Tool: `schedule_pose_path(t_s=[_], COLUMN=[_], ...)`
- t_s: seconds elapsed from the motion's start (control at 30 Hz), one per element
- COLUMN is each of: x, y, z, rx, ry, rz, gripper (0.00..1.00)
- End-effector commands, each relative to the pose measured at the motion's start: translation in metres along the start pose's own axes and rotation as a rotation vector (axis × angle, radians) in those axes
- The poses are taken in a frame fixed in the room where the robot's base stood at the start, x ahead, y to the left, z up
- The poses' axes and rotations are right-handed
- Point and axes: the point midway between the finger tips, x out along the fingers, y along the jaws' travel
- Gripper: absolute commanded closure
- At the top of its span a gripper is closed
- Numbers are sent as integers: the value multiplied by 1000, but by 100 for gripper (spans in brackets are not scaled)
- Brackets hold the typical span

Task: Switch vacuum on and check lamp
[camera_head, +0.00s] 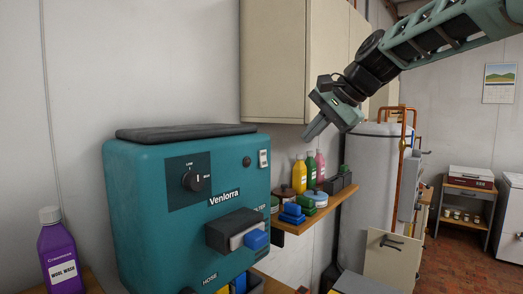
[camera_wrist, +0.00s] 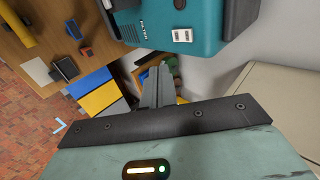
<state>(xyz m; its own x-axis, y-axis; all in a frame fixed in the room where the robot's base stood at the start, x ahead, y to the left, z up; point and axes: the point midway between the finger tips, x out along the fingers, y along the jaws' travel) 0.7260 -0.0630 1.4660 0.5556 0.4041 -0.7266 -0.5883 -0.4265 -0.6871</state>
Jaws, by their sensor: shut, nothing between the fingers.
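The vacuum (camera_head: 150,235) is a teal box labelled "Venlorra" in the head view, left of centre. Its front has a dial (camera_head: 192,181), a small dark round lamp-like spot (camera_head: 247,161) that shows no glow, and a white switch plate (camera_head: 264,158) near the top right corner. In the wrist view the vacuum (camera_wrist: 205,15) is at the top, with the white switch plate (camera_wrist: 182,35) at its edge. My gripper (camera_head: 314,132) is shut and empty, raised to the right of the vacuum and apart from it. Its fingers (camera_wrist: 158,80) are together in the wrist view.
A shelf (camera_head: 330,205) right of the vacuum holds several bottles and blue and green blocks. A cream cabinet (camera_head: 275,60) hangs behind my gripper. A white tank (camera_head: 370,180) with copper pipes stands further right. A purple bottle (camera_head: 59,255) stands at far left.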

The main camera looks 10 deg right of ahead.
Motion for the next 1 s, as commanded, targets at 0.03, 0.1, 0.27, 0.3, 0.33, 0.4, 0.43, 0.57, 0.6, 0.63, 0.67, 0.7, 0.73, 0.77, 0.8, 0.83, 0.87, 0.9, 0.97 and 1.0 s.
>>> schedule_pose_path(t_s=[0.03,0.1,0.27,0.3,0.33,0.4,0.43,0.57,0.6,0.63,0.67,0.7,0.73,0.77,0.8,0.83,0.87,0.9,0.97,1.0], x=[-1,0,0,0,1,4,7,24,32,38,44,52,59,65,73,79,86,94,104,106], y=[-1,0,0,0,0,0,0,-1,-1,-1,-1,-1,-1,-1,-1,-1,-1,-1,-3,-10], z=[-1,-1,0,0,0,0,0,0,1,1,1,1,0,0,0,1,1,1,1,1], rx=[3,3,1,1,1,1,1,1,1,1,1,1,2,1,1,2,2,0,1,-1], ry=[1,1,1,0,0,-1,-1,-3,-3,-5,-4,-4,-4,-3,-4,-3,-4,-4,-3,-3], rz=[-2,-2,-1,-1,0,0,1,4,3,4,4,5,5,4,5,5,5,5,3,2], gripper=[100,100,100,100,100,100,100,100,100,100,100,100,100,100,100,100,100,100,100,100])
